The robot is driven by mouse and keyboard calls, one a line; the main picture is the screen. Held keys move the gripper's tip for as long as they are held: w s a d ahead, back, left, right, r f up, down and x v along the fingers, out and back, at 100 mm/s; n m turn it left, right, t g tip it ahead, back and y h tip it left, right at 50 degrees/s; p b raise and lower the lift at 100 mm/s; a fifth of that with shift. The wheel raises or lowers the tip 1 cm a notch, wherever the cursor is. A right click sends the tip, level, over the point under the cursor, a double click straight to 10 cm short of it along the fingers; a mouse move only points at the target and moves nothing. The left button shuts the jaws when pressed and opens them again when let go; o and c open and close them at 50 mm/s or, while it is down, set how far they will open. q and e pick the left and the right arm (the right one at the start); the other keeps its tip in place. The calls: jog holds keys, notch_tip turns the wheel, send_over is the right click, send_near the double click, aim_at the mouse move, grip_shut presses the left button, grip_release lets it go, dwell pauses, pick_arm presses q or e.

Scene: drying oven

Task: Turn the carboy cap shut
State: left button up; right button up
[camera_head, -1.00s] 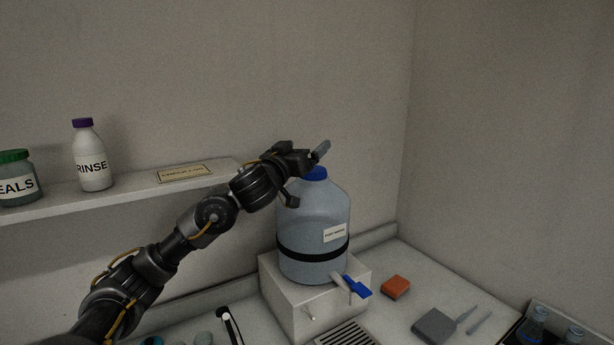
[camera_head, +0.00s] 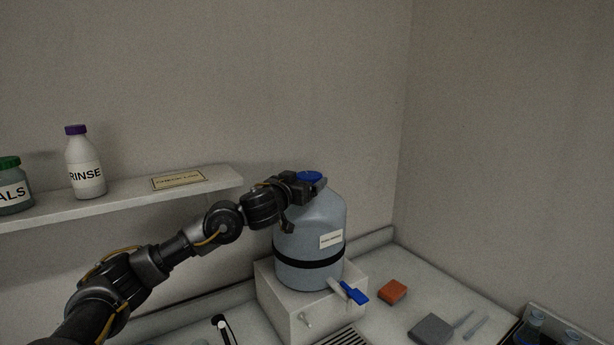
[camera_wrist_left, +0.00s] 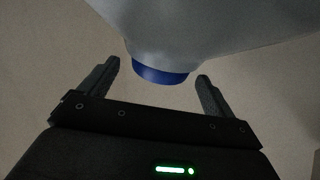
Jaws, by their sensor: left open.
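The carboy (camera_head: 310,235) is a large blue-grey bottle with a black band and a white label, upright on a white block. Its blue cap (camera_head: 309,176) is on top at the neck; it also shows in the left wrist view (camera_wrist_left: 160,76). My left gripper (camera_head: 312,184) is at cap height at the carboy's top. In the left wrist view its two fingers (camera_wrist_left: 158,84) are apart, one on each side of the cap, with gaps on both sides. The near finger hides part of the cap and neck in the head view. My right gripper is not in view.
The carboy has a tap with a blue lever (camera_head: 354,292) at its front. The white block (camera_head: 290,305) stands on the bench. A shelf (camera_head: 120,200) at left holds a RINSE bottle (camera_head: 86,165) and a green-lidded jar (camera_head: 10,190).

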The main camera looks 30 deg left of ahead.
pick_arm(q)
jog(key=shift+w, duration=1.2)
jog(key=c, duration=1)
jog(key=shift+d+y, duration=0.2)
jog(key=shift+y, duration=0.1)
jog(key=n+y+b, duration=0.2)
jog(key=y+b, duration=0.1)
jog(key=b, duration=0.2)
jog(key=shift+f+n+b, duration=0.15)
jog(key=shift+n+b, duration=0.15)
jog(key=shift+b, duration=0.1)
jog(key=shift+g+y+b, duration=0.3)
